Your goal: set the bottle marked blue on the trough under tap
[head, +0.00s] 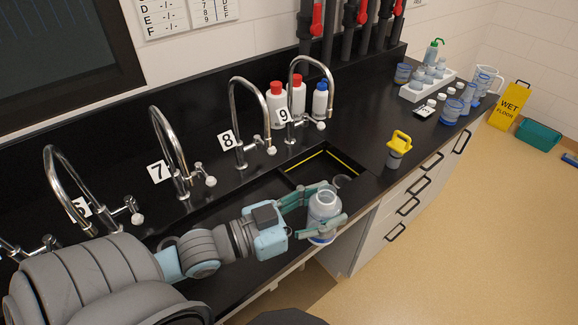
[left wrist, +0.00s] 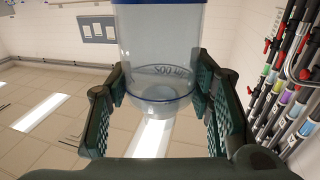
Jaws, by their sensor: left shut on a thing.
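My left gripper (head: 322,226) is shut on a clear bottle with a blue band (head: 324,207), held upright by its sides. In the left wrist view the bottle (left wrist: 160,50) sits between the green fingers (left wrist: 160,108), with a blue edge and raised lettering. The bottle is over the front part of the black bench, in front of the dark trough (head: 232,205). Curved taps stand behind the trough, with plates 7 (head: 159,172), 8 (head: 227,140) and 9 (head: 283,115). The task names no tap number. My right gripper is not in view.
Red-capped and blue-capped white bottles (head: 277,105) stand behind tap 9. A yellow-topped item (head: 398,147) stands right of the trough. A white tray of bottles (head: 427,84) and blue containers are at the far right.

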